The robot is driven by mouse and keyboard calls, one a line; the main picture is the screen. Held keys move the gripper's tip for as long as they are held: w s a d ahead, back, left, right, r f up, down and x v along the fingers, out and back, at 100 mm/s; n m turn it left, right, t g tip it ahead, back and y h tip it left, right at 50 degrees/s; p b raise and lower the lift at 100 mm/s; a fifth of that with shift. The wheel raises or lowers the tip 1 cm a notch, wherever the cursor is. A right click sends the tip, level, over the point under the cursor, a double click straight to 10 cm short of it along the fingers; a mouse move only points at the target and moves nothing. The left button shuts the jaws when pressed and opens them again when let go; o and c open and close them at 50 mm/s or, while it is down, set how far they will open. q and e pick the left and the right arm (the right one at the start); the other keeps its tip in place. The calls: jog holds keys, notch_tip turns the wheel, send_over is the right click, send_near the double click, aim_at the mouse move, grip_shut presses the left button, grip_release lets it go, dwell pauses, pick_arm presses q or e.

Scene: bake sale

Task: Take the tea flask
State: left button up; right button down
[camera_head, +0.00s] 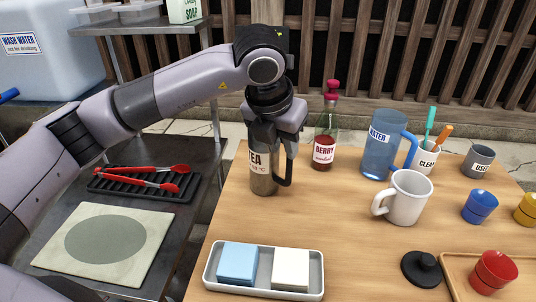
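The tea flask (262,181) is a steel-grey cylinder with a white TEA label and a black handle on its right. It stands upright on the wooden table near its left edge. My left gripper (273,132) points down over the flask's top, with its fingers around the upper part. The gripper hides the flask's lid and neck. I cannot tell whether the fingers press on the flask or stand slightly apart from it. My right gripper is not in view.
A berry bottle (323,149), blue water jug (380,146) and white mug (405,199) stand right of the flask. A white tray (211,274) with two blocks is in front. A black lid (421,268) lies at front right. The table between flask and tray is clear.

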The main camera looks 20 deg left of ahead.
aim_at(272, 160)
pick_arm(q)
jog(key=x, duration=0.5)
jog(key=shift+d+p, duration=0.1)
jog(key=shift+p, duration=0.3)
grip_shut()
jog(key=shift+r, duration=0.1)
jog(key=shift+r, duration=0.1)
